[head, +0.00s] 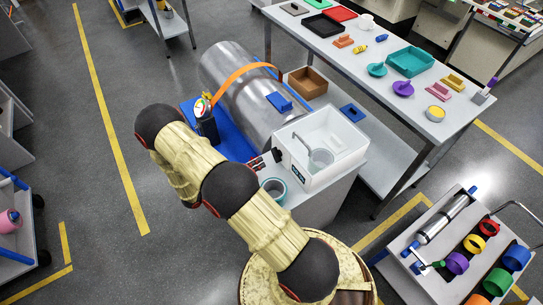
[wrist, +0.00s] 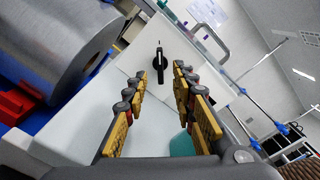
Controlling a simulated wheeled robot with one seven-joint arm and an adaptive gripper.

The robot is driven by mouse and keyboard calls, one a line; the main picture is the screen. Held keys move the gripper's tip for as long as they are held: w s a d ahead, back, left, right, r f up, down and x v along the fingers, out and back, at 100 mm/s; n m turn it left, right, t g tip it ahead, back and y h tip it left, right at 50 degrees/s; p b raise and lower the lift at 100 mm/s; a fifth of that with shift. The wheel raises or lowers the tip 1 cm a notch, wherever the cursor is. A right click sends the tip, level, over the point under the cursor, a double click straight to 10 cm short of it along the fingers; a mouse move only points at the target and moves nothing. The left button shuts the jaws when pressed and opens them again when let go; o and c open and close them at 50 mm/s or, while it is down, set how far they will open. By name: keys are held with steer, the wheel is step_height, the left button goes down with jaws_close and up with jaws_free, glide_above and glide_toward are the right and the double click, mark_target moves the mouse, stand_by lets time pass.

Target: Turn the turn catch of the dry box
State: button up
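The bar points nearly straight up and down in that picture, below a small dark mark. My gripper (wrist: 160,72) is open, with its yellow, grey and red fingers on either side of the catch in the picture. No contact with the catch shows. In the head view my arm hides most of the gripper.
A teal ring (head: 272,189) lies beside the box on the cabinet; part of it shows behind the right finger in the wrist view. A large metal cylinder (head: 235,85) with an orange strap lies behind the box. A table (head: 330,45) with small items stands farther back.

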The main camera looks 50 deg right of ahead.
mark_target(273, 155)
steer(key=b+x, duration=0.1)
steer(key=x, duration=0.6)
steer(key=shift+d, duration=0.35)
steer(key=shift+s, duration=0.1)
steer(key=c, duration=0.4)
jaws_close()
steer(key=shift+f, duration=0.1)
